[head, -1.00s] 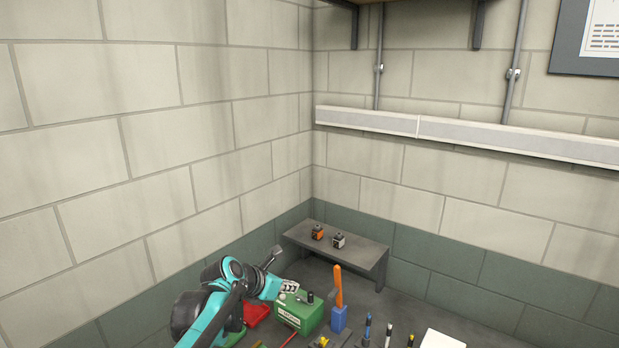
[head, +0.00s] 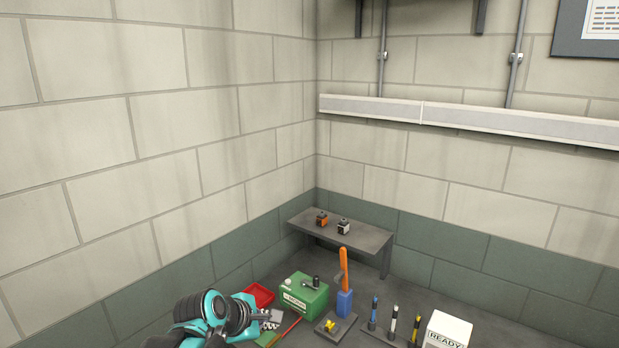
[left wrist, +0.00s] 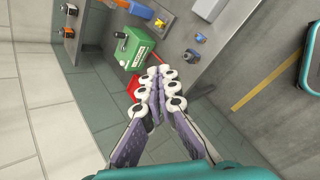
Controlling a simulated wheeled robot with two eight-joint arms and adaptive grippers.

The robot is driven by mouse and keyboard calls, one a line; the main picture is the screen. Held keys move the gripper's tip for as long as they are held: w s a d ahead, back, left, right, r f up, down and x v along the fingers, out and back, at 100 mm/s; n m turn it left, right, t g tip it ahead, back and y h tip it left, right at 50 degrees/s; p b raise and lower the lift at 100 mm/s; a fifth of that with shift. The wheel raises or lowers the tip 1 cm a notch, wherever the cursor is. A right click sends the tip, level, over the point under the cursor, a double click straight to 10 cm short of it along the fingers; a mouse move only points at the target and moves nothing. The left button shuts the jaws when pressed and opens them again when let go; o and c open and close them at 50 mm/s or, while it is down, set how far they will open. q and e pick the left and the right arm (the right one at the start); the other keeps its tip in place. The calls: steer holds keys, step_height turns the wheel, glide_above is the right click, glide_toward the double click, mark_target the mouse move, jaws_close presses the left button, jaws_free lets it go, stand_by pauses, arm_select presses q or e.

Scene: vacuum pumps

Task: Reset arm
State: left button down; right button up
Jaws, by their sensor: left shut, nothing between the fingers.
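My left gripper (left wrist: 161,88) shows in the left wrist view with its fingertips together and nothing between them. In the head view the left gripper (head: 270,322) is at the bottom, left of the middle, partly hidden by my teal wrist. It is close to a red tray (head: 258,293) and to the left of a green pump box (head: 303,296). The green box also shows in the left wrist view (left wrist: 131,48), beyond the fingertips, and the red tray (left wrist: 133,88) is partly hidden behind the fingers. My right gripper is in neither view.
A blue block with an orange handle (head: 344,302) stands right of the green box. Several upright tools (head: 393,322) and a white READY box (head: 447,330) are farther right. A raised grey shelf (head: 365,239) at the back holds two small blocks. Walls close off the corner.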

arm_select(q)
steer(key=s+a+f+m+y+b, duration=0.2)
steer(key=s+a+f+m+b, duration=0.2)
steer(key=s+f+m, duration=0.5)
steer(key=s+a+f+m+y+b, duration=0.2)
steer(key=s+a+f+m+b, duration=0.2)
steer(key=s+f+m, duration=0.6)
steer(key=s+f+b, duration=0.1)
steer(key=b, duration=0.1)
steer(key=shift+s+a+f+g+b, duration=0.2)
steer(key=shift+a+f+g+b, duration=0.1)
steer(key=shift+a+g, duration=0.1)
